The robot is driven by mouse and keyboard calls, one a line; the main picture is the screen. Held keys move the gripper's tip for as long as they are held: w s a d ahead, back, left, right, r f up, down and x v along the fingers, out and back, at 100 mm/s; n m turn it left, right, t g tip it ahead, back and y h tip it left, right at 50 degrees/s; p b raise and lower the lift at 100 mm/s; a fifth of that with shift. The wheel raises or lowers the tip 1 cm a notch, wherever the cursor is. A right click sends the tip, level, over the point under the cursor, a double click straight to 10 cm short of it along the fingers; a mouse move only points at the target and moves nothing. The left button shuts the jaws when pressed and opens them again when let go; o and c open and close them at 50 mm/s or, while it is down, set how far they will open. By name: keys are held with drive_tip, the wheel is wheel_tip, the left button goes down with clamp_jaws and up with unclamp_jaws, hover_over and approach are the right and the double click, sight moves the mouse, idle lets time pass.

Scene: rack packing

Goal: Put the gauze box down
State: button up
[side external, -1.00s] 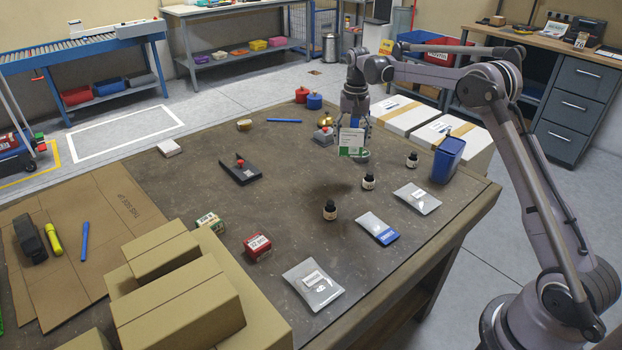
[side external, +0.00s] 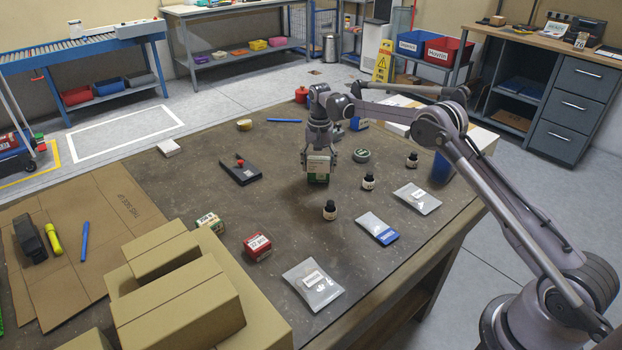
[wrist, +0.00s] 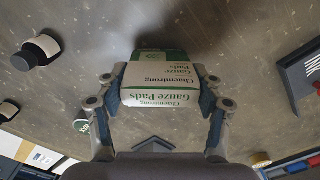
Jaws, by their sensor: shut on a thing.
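The gauze box (side external: 318,168), white and green, is held upright between the fingers of my gripper (side external: 320,156). In the wrist view the gauze box (wrist: 160,80) shows its "Gauze Pads" lettering, and the fingers of my gripper (wrist: 157,100) press on its two sides. The box is low over the brown worktable (side external: 290,215), in its middle part. I cannot tell for sure whether its underside touches the table.
Black bottles (side external: 369,181) stand to the right of the box, and a round green tin (side external: 361,156) is close by. A black device with a red knob (side external: 240,172) lies to the left. Bare table lies in front, before the red box (side external: 257,247).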

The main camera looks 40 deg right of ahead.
drive_tip(key=shift+f, duration=0.15)
drive_tip(key=o, duration=0.9)
